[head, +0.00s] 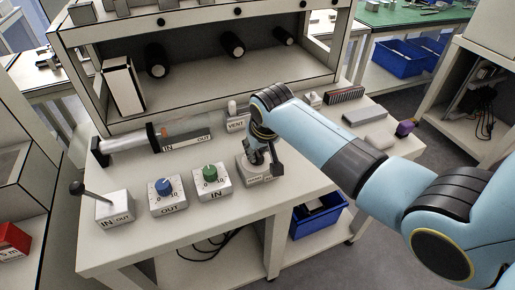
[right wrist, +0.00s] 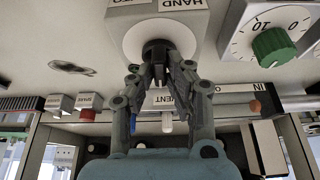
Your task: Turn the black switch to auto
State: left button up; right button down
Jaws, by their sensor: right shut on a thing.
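The black switch (right wrist: 157,47) shows in the right wrist view on a round white plate on its box (right wrist: 115,42). The label HAND is readable there, and a second label beside it is cut off by the frame edge. My right gripper (right wrist: 158,72) has its fingers closed around the switch. In the head view my right gripper (head: 259,154) reaches down onto the switch box (head: 246,173), right of the green-knob IN box. The gripper hides the switch there, and I cannot tell which label it points to. My left gripper is not in view.
The green-knob IN box (head: 211,182), blue-knob OUT box (head: 168,195) and lever box (head: 113,208) stand along the front of the table. The VENT box (head: 237,124) and a cylinder (head: 126,142) are behind. Grey blocks (head: 365,116) lie to the right.

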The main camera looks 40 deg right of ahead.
jog(key=shift+a+r+m+h+p, duration=0.15)
jog(key=shift+m+h+p, duration=0.15)
jog(key=shift+m+p, duration=0.55)
jog(key=shift+w+m+g+h, duration=0.1)
jog(key=shift+m+g+h, duration=0.2)
jog(key=shift+m, duration=0.65)
jog(key=shift+m+h, duration=0.4)
jog(key=shift+m, duration=0.7)
jog(key=shift+m+g+h, duration=0.4)
jog(key=shift+m+g, duration=0.2)
jog(key=shift+m, duration=0.7)
jog(key=c, duration=1.3)
grip_release()
